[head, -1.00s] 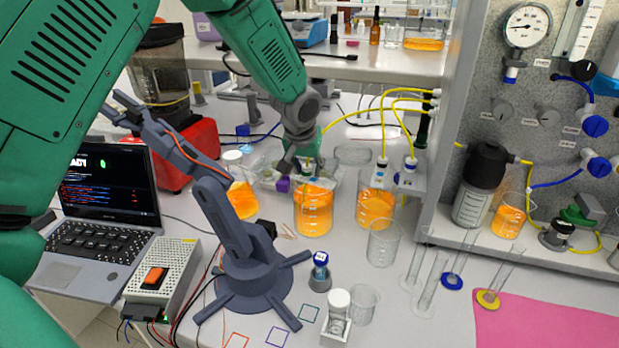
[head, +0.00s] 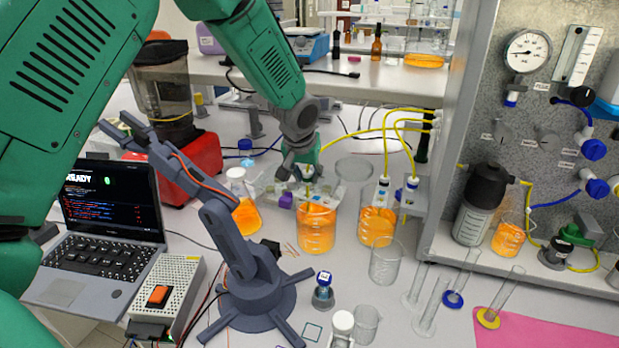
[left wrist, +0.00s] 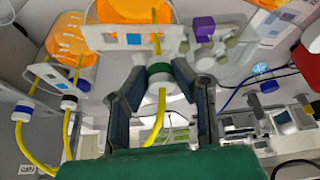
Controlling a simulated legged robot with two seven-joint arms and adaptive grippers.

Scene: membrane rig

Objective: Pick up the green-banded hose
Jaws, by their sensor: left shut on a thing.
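The green-banded hose is a yellow tube with a white and green collar, seen between my fingers in the left wrist view (left wrist: 160,73). My left gripper (left wrist: 168,88) is shut on it at the collar. In the head view my left gripper (head: 300,170) is above the near-left beaker of orange liquid (head: 316,232). The collar is mostly hidden there by the fingers. The yellow tube runs from the gripper right to the panel (head: 375,130), and a short yellow length shows below, towards the beaker. My right gripper is not in view.
An orange flask (head: 246,212) is at left. A small grey arm (head: 240,255), empty glassware (head: 386,262) and a laptop (head: 110,225) stand in front. The gauge panel (head: 560,130) bounds the right.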

